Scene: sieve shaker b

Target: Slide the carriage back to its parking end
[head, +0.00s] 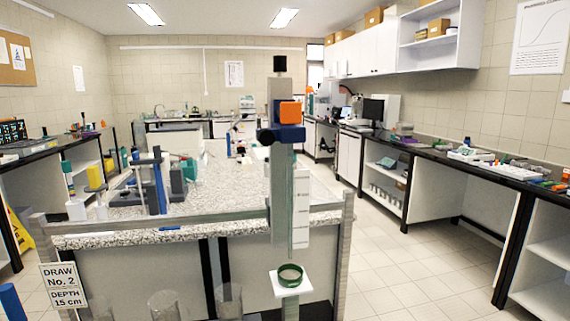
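The carriage is most likely the upright assembly with a blue block (282,134) and an orange knob (290,112), standing toward the right end of a grey horizontal rail (150,222). A grey-green vertical bar (281,190) hangs from it past the rail, with a white scale strip (302,210) beside it. Below the bar is a white plate with a green-rimmed round cup (290,275). The bar hides part of the rail, so I cannot see how the carriage meets it. My gripper is not in view.
Clear glass cylinders (229,301) stand below the rail. A sign (64,286) reads "DRAW No. 2 DEPTH 15 cm". A speckled bench (225,185) with lab stands lies behind the rail. A blue cylinder (11,301) shows at lower left. The tiled floor at right is clear.

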